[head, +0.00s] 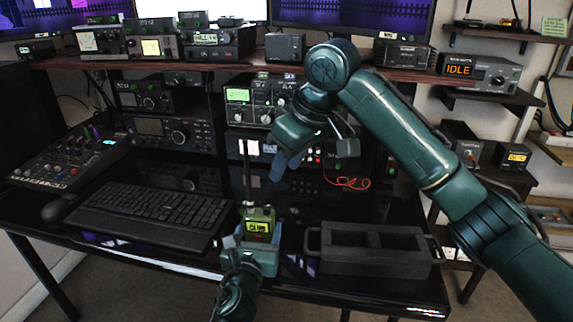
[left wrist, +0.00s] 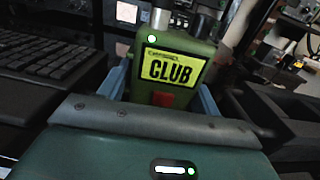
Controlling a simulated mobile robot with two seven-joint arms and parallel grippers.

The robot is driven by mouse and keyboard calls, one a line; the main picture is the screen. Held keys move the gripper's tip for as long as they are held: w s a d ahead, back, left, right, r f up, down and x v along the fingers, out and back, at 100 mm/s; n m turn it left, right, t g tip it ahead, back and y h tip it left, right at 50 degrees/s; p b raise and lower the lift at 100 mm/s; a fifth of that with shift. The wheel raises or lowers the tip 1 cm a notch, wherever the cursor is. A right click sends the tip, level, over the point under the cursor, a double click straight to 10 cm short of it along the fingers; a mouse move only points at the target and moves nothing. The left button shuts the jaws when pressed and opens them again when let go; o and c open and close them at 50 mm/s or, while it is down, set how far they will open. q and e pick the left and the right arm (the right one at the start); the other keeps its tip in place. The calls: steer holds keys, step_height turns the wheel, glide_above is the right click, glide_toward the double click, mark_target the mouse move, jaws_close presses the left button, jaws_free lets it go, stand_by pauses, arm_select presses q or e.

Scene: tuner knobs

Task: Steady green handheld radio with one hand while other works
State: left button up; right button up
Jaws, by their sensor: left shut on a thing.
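The green handheld radio (head: 258,213) stands upright near the front edge of the desk, its dark antenna pointing up. Its yellow display reads CLUB, and the radio fills the upper middle of the left wrist view (left wrist: 172,100). My left gripper (head: 252,258) is shut on the radio's lower body from the front. Its pale blue fingers lie on both sides of the radio, and the radio's base is hidden behind the gripper. My right gripper (head: 285,165) hangs above and behind the radio, apart from it. Its finger gap is not clear.
A black keyboard (head: 150,208) lies left of the radio, with a mixer (head: 68,158) beyond it. A dark tray with handles (head: 372,268) stands close on the right. Stacked radio sets (head: 255,105) stand behind. An orange cable (head: 348,183) lies at the back right.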

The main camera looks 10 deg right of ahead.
arm_select(q)
steer(key=shift+f, duration=0.1)
steer(key=o, duration=1.3)
steer(key=shift+c, duration=0.2)
